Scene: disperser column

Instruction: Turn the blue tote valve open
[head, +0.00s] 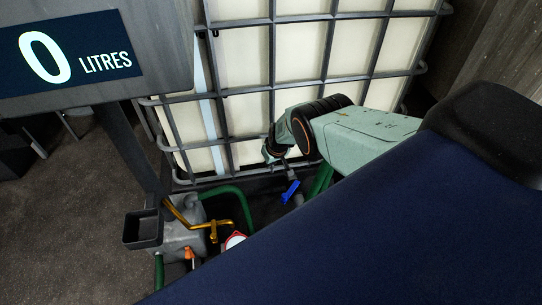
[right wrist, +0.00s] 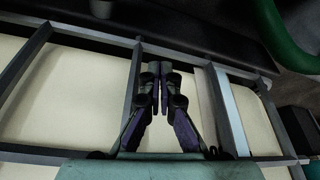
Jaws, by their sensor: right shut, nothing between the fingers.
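The blue valve handle (head: 290,191) is small and sits low at the front of the caged white tote (head: 245,109) in the head view. It slants, and a grey fitting shows just above it. My right arm comes in from the right, and its gripper (head: 271,152) is in front of the tote's cage, above and slightly left of the blue handle, apart from it. In the right wrist view the gripper (right wrist: 160,76) has its fingers together and empty, in front of the cage bars. The blue handle does not show there. My left gripper is out of view.
A grey pump body (head: 180,236) with a gold crank (head: 213,228) stands lower left. A green hose (head: 238,193) runs behind it. A display reading 0 LITRES (head: 75,53) hangs upper left on a post. A dark blue surface fills the lower right.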

